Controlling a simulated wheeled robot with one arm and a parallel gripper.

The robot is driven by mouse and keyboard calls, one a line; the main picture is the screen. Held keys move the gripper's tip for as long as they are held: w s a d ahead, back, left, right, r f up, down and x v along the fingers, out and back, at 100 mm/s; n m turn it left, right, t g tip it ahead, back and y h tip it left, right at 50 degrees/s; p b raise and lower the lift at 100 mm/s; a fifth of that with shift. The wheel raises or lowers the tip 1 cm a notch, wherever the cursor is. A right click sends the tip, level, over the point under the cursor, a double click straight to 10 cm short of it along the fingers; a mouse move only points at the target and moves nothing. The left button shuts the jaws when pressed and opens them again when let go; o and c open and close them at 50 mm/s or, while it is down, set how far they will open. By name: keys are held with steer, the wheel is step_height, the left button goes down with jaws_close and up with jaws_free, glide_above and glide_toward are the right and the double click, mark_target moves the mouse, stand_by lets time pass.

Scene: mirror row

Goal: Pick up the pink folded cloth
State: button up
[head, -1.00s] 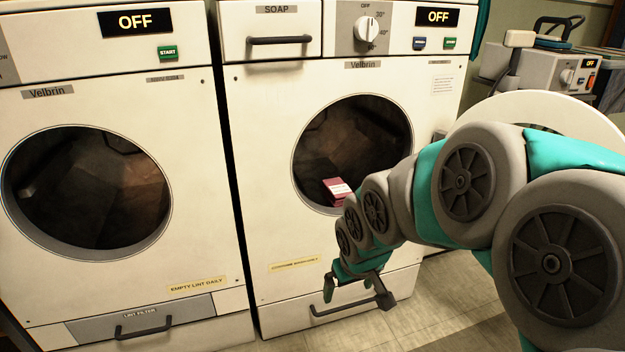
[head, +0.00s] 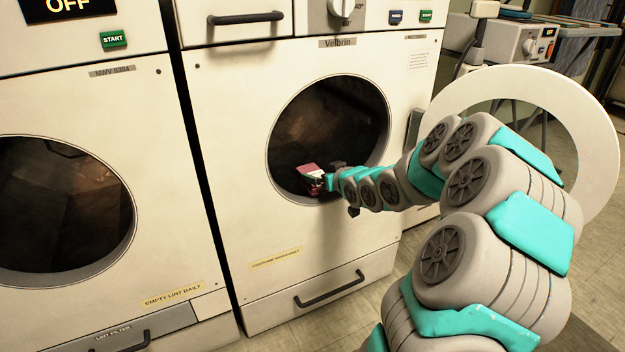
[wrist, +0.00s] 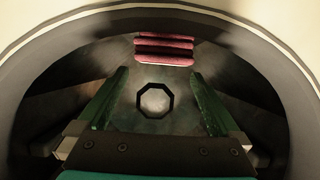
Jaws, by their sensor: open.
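The pink folded cloth (head: 310,172) lies inside the drum of the right-hand machine, near the lower left of its round opening. A white label shows on it in the head view. My gripper (head: 325,182) is at the opening, right beside the cloth in that view. In the wrist view the cloth (wrist: 164,49) is a layered pink stack beyond the fingertips, near the top middle. My gripper's two fingers (wrist: 160,80) are spread apart with nothing between them. The cloth's underside and its contact with the drum are hidden.
The dark rim (wrist: 52,62) of the round opening surrounds my gripper. A second machine (head: 70,275) stands at the left with its own round opening. The door (head: 590,135), a white ring, hangs open at the right, behind my arm. A drawer handle (head: 330,289) sticks out below.

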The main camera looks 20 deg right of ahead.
mark_target(313, 172)
steer(key=shift+f+x, duration=0.15)
steer(key=shift+x, duration=1.2)
steer(key=shift+f+x, duration=0.15)
steer(key=shift+x, duration=1.2)
steer(key=shift+s+a, duration=0.1)
steer(key=shift+a, duration=0.05)
steer(key=c, duration=1.2)
